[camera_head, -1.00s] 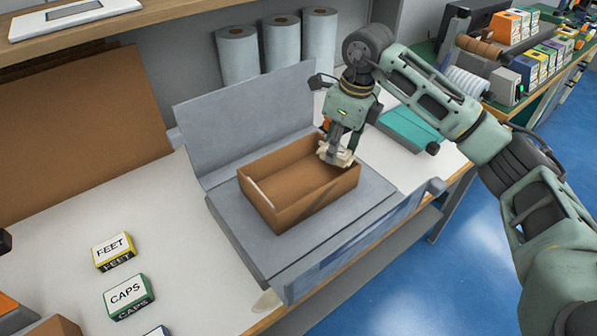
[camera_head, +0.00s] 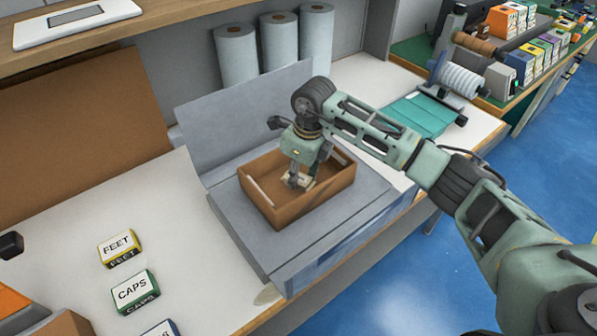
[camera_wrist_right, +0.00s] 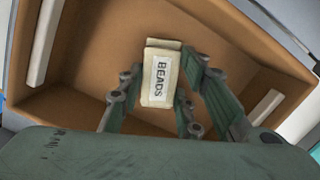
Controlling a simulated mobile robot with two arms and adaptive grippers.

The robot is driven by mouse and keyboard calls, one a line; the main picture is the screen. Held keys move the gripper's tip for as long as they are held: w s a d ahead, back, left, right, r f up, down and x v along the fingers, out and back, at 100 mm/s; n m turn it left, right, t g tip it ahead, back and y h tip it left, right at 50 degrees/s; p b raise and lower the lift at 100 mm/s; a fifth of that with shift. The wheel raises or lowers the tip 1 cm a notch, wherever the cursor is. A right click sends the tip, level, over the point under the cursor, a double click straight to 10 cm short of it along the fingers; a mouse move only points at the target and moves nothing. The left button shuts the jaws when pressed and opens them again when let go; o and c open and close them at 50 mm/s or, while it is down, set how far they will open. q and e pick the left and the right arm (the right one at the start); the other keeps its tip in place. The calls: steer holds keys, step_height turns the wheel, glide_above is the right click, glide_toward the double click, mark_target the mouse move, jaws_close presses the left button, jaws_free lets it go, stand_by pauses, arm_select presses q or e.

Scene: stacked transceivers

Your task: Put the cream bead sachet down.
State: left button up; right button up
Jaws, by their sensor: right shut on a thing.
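The cream bead sachet (camera_wrist_right: 161,78), labelled BEADS, is between the fingers of my right gripper (camera_wrist_right: 158,100) in the right wrist view. In the head view the right gripper (camera_head: 302,181) points down inside the open brown cardboard box (camera_head: 290,214), with the sachet at its tips. The gripper is shut on the sachet. The sachet is over or at the box floor; I cannot tell whether it touches. The box stands on a grey platform (camera_head: 237,231). My left gripper is not clearly seen.
FEET (camera_head: 121,249) and CAPS (camera_head: 134,291) packets lie on the white table at the left. Paper rolls (camera_head: 279,43) stand behind the grey upright panel (camera_head: 250,105). The white table between packets and platform is clear.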

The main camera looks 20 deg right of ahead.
mark_target(304, 180)
steer(key=shift+f, duration=0.2)
steer(key=o, duration=0.9)
steer(key=shift+c, duration=0.2)
steer(key=shift+o, duration=0.9)
steer(key=shift+r, duration=0.2)
step_height(304, 180, up, 12)
steer(key=s+d+b, duration=0.1)
steer(key=b, duration=0.1)
steer(key=shift+s+b, duration=0.15)
steer(key=shift+b, duration=0.25)
